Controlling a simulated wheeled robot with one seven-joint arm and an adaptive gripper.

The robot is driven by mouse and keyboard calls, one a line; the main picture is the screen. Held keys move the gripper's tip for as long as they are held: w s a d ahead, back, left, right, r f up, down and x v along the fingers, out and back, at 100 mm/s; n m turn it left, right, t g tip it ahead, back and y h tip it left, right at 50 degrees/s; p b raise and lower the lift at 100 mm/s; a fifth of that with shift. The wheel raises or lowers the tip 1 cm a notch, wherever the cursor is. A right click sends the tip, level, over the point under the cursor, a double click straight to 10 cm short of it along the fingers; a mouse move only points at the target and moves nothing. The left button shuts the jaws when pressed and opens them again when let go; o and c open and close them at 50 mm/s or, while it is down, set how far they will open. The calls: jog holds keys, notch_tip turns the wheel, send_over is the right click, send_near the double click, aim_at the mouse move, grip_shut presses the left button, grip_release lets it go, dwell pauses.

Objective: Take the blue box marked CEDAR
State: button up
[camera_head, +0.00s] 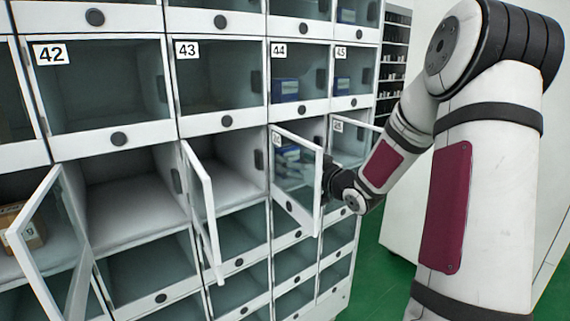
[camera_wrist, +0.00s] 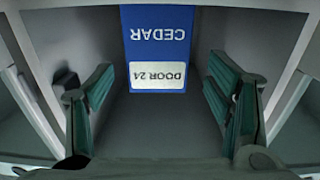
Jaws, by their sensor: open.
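The blue box marked CEDAR (camera_wrist: 158,45) is in the wrist view, at top middle, inside a grey compartment. Its lettering appears upside down, and a white label on it reads DOOR 24. My gripper (camera_wrist: 160,75) is open, with one teal-padded finger on each side of the picture. The box is between and beyond the fingertips; no contact shows. In the head view, blue and white shapes (camera_head: 288,158) show through the glass of an open door (camera_head: 300,180). My gripper is mostly hidden there behind that door.
Other glass doors stand open at left (camera_head: 50,250) and middle (camera_head: 203,215), jutting from the locker wall. A brown box (camera_head: 22,228) is at far left. Closed doors 44 (camera_head: 298,75) and 45 have blue boxes behind them. Compartment walls flank my fingers closely.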

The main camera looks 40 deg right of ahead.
jog(key=w, duration=0.1)
jog(key=w+b, duration=0.1)
jog(key=w, duration=0.2)
jog(key=shift+d+f+b, duration=0.1)
jog(key=shift+f+b, duration=0.2)
jog(key=shift+w+r, duration=0.1)
jog(key=shift+w, duration=0.5)
jog(key=c, duration=1.3)
